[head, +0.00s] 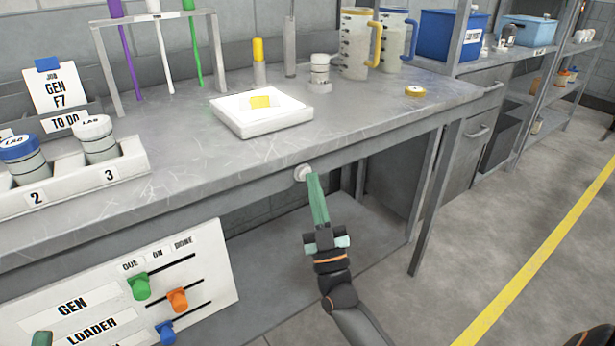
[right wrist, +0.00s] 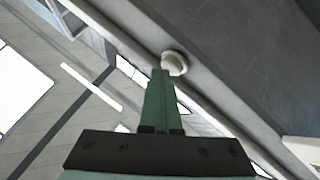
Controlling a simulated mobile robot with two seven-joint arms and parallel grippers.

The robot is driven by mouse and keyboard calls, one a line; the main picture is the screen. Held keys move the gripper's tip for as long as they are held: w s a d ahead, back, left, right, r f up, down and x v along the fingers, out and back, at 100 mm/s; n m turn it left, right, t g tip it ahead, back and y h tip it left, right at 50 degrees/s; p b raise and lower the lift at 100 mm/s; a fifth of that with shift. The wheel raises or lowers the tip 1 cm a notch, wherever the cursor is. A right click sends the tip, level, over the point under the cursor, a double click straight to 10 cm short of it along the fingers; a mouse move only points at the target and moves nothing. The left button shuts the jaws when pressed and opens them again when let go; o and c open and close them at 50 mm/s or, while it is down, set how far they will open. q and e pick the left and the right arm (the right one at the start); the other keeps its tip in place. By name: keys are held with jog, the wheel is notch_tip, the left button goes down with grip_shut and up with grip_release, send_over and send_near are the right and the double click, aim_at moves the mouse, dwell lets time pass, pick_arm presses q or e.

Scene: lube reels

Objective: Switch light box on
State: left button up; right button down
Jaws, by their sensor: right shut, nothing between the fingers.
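The light box (head: 262,112) is a flat white box on the grey bench top, with a small yellow piece on its bright top. I cannot tell whether it is lit. A round white button (head: 301,173) sits on the bench's front edge, below the box. It also shows in the right wrist view (right wrist: 175,63). My right gripper (head: 312,178) is shut and empty, its green fingertips at the button, seemingly touching or almost touching it. A small dark green piece at the bottom left may be my left gripper (head: 41,339); its fingers cannot be made out.
A slider board (head: 215,265) hangs below the bench at left. A white rack (head: 135,158) with lidded jars stands on the bench at left. Clear jugs (head: 355,45), a blue bin (head: 440,35) and a gold disc (head: 415,92) are at right. Floor right of the bench is open.

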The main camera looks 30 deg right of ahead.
jog(key=shift+w+r, duration=0.1)
jog(key=shift+w, duration=0.3)
dwell(0.6)
dwell(0.3)
jog(key=shift+s, duration=0.1)
jog(key=s+p, duration=0.3)
jog(key=s, duration=0.3)
jog(key=shift+d+f, duration=0.2)
